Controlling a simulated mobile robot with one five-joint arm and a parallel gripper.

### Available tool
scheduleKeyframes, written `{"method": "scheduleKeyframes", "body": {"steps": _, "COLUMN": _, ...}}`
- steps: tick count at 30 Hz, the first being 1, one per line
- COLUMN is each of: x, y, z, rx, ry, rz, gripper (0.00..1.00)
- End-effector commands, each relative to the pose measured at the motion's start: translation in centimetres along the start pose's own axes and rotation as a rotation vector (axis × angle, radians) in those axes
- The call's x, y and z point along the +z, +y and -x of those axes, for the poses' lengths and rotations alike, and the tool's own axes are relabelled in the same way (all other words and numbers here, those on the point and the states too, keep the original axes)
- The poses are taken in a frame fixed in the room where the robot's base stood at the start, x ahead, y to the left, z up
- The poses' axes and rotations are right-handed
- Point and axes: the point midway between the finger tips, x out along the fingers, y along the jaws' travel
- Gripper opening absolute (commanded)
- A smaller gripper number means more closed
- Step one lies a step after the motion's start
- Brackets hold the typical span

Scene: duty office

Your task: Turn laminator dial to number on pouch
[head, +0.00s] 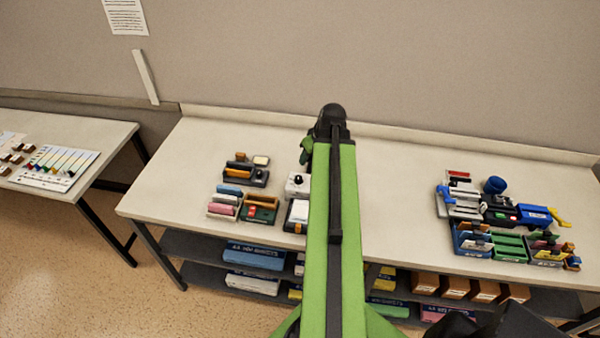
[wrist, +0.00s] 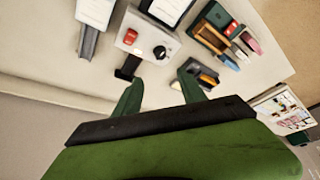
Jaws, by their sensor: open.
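A small white box with a round black dial (wrist: 160,52) and a red part (wrist: 130,37) sits on the long table. The white box (head: 298,184) also shows in the head view, just left of my arm. My gripper (wrist: 160,90) is open and empty, with its green fingers apart on the near side of the box. The dial lies beyond the fingertips, apart from them. A white sheet in a dark holder (wrist: 166,8) lies beside the box; it may be the pouch, but no number is legible. My arm hides part of this area in the head view.
Stationery trays (head: 240,205) stand left of the box. A grey piece with a white sheet (wrist: 95,12) lies on its other side. More tools and trays (head: 505,215) crowd the table's right end. Bare tabletop (head: 390,190) lies right of my arm. A wall rises behind.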

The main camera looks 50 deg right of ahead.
Motion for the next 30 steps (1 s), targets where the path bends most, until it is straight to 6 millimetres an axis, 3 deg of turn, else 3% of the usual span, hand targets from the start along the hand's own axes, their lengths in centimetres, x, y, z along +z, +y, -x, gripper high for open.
{"method": "scheduleKeyframes", "body": {"steps": 8, "x": 0.3, "y": 0.0, "z": -3.3, "rx": 0.0, "ry": -0.001, "rz": 0.001, "gripper": 0.48}}
{"method": "scheduleKeyframes", "body": {"steps": 24, "x": 0.4, "y": 0.1, "z": -15.1, "rx": 0.0, "ry": -0.001, "rz": -0.001, "gripper": 0.48}}
{"method": "scheduleKeyframes", "body": {"steps": 30, "x": 0.2, "y": 0.0, "z": -17.5, "rx": 0.0, "ry": -0.001, "rz": -0.001, "gripper": 0.48}}
